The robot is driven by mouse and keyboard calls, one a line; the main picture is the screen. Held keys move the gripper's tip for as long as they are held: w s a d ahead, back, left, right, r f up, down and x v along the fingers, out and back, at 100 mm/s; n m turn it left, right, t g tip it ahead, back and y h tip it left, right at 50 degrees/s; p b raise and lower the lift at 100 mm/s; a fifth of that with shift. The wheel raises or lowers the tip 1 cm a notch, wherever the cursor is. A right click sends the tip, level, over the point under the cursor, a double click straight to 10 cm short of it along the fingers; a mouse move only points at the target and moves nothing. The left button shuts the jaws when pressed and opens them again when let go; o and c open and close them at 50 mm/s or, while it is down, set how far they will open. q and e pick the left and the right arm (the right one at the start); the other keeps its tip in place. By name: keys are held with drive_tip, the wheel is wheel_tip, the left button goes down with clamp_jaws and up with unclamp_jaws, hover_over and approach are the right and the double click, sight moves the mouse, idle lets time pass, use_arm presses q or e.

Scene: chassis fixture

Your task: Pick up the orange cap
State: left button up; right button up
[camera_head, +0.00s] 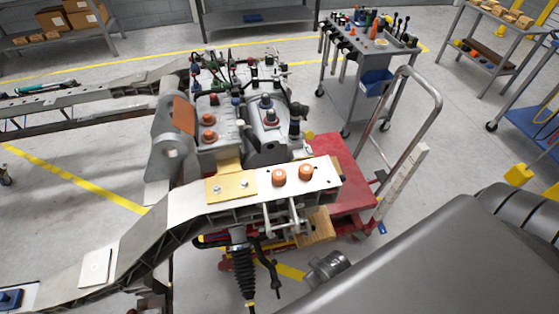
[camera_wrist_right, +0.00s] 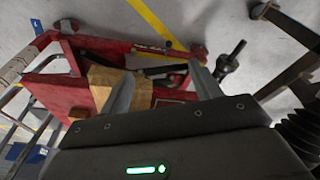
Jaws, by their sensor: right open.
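Two orange caps sit side by side on the pale chassis rail (camera_head: 150,232) in the head view: a left one (camera_head: 278,177) and a right one (camera_head: 306,171). Two more orange caps, an upper (camera_head: 208,118) and a lower (camera_head: 207,135), sit on the grey machine unit behind the rail. In the right wrist view my right gripper (camera_wrist_right: 163,75) is open, with no cap between its fingers. A wooden block (camera_wrist_right: 105,85) shows behind its left finger. No orange cap shows clearly in that view. My left gripper is not in view.
A red cart (camera_head: 338,165) with a tall metal handle (camera_head: 425,85) stands right of the rail. A tool cart (camera_head: 385,55) stands behind it. A strut with black bellows (camera_head: 243,270) hangs below the rail. Open floor lies at the left.

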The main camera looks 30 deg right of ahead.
drive_tip(key=w+a+r+t+p, duration=0.1)
drive_tip(key=w+r+p, duration=0.15)
drive_tip(key=r, duration=0.85)
drive_tip(key=w+a+r+t+p, duration=0.1)
drive_tip(key=r+p, duration=0.2)
drive_tip(key=r, duration=0.8)
drive_tip(key=w+a+r+n+t+y, duration=0.3)
drive_tip(key=w+a+r+n, duration=0.2)
drive_tip(key=w+a+r, duration=0.5)
drive_tip(key=w+a+r+n+y, duration=0.2)
drive_tip(key=a+n, duration=0.1)
drive_tip(key=a, duration=0.3)
drive_tip(key=w+a+r+n+y, duration=0.2)
drive_tip(key=a+n, duration=0.1)
drive_tip(key=a, duration=0.2)
drive_tip(key=n+g+h, duration=0.7)
drive_tip(key=n+g, duration=0.1)
drive_tip(key=n, duration=0.3)
hover_over(279, 174)
drive_tip(key=f, duration=0.2)
drive_tip(key=f+p, duration=0.1)
drive_tip(key=f, duration=0.1)
drive_tip(key=shift+w+f, duration=0.2)
drive_tip(key=shift+f, duration=0.2)
drive_tip(key=f+p, duration=0.2)
drive_tip(key=f, duration=0.2)
drive_tip(key=shift+s+f, duration=0.15)
drive_tip(key=shift+s, duration=0.05)
drive_tip(key=shift+f, duration=0.4)
